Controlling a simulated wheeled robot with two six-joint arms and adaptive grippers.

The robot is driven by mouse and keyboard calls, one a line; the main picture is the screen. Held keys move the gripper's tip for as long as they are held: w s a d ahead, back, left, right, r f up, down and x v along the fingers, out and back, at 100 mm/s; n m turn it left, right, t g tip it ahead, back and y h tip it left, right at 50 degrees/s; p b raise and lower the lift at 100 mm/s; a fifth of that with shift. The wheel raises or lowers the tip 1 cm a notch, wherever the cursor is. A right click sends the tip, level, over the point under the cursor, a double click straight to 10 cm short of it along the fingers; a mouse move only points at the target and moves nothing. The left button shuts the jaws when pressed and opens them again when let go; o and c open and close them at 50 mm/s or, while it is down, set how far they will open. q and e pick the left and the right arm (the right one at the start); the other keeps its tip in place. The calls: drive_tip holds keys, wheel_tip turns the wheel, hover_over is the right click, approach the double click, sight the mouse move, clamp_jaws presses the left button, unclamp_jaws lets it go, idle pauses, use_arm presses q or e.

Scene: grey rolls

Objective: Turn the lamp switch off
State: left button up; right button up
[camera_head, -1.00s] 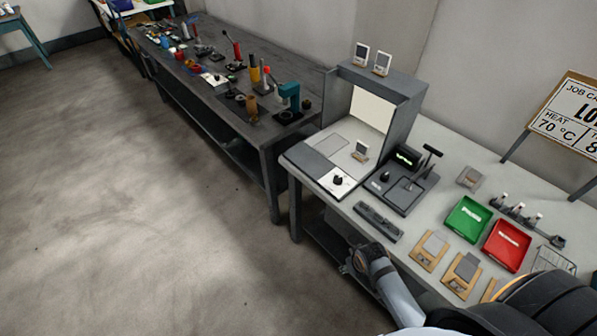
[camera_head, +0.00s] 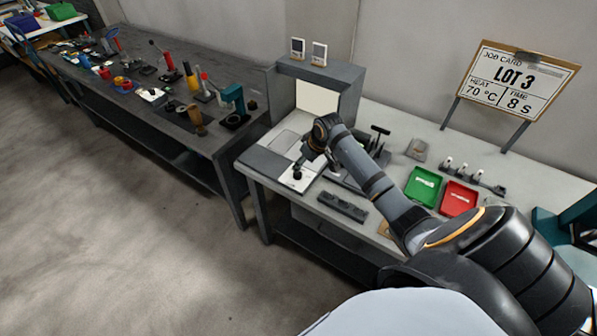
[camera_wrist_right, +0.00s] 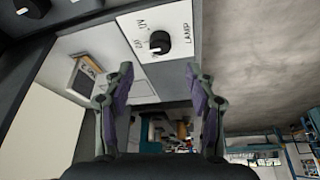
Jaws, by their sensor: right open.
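The lamp switch is a black round knob (camera_head: 297,174) on a white plate (camera_head: 293,185) at the front left of the near bench. In the right wrist view, the knob (camera_wrist_right: 160,42) sits on the plate marked LAMP (camera_wrist_right: 186,20), with smaller markings on its other side. I cannot tell for sure which marking it points to. My right gripper (camera_head: 304,162) is just above the knob in the head view. In the right wrist view, its two fingers (camera_wrist_right: 161,80) are spread and empty, with the knob beyond them and apart from them. My left gripper is not in view.
A grey booth (camera_head: 352,97) with a pale panel stands behind the switch. A black slotted block (camera_head: 342,207) lies at the bench's front edge. Green (camera_head: 423,186) and red (camera_head: 459,199) trays lie to the right. A cluttered dark bench (camera_head: 148,48) stands to the left.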

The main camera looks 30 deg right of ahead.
sight(299, 174)
drive_tip(key=x, duration=0.8)
drive_tip(key=shift+f, duration=0.15)
drive_tip(key=c, duration=1.1)
